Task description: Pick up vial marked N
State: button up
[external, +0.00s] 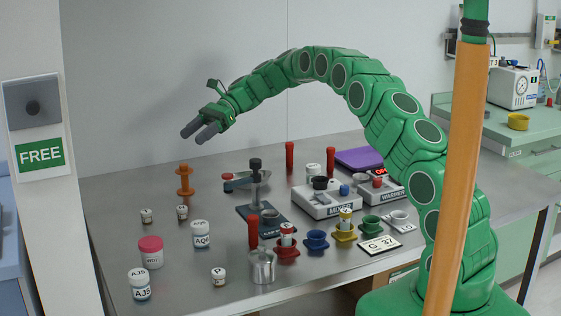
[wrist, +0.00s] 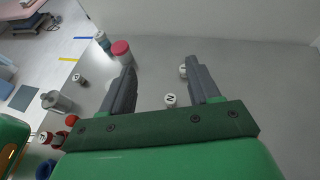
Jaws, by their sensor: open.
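The vial marked N (wrist: 170,100) is a small white-capped vial standing on the metal table. In the wrist view its lettered cap shows between my two fingers, nearer the right one. By position, it is the right one of two small vials at the table's left in the external view (external: 182,211); its letter is hard to read there. My gripper (external: 193,135) is open and empty, held well above the table at upper left. Its fingers also show in the wrist view (wrist: 162,66). A second small vial (external: 147,215) stands just left, partly behind my right finger in the wrist view (wrist: 183,71).
An orange stand (external: 185,180) rises behind the vials. The AQS jar (external: 200,234), red-capped jar (external: 151,252), AJS jar (external: 140,285), another small vial (external: 218,277) and metal cup (external: 262,267) stand in front. Mixer (external: 327,203) and warmer (external: 381,191) stand right.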

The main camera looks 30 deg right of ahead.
send_near(182, 207)
jog(key=shift+x, duration=5.15)
jog(key=shift+d, duration=0.1)
jog(key=c, duration=1)
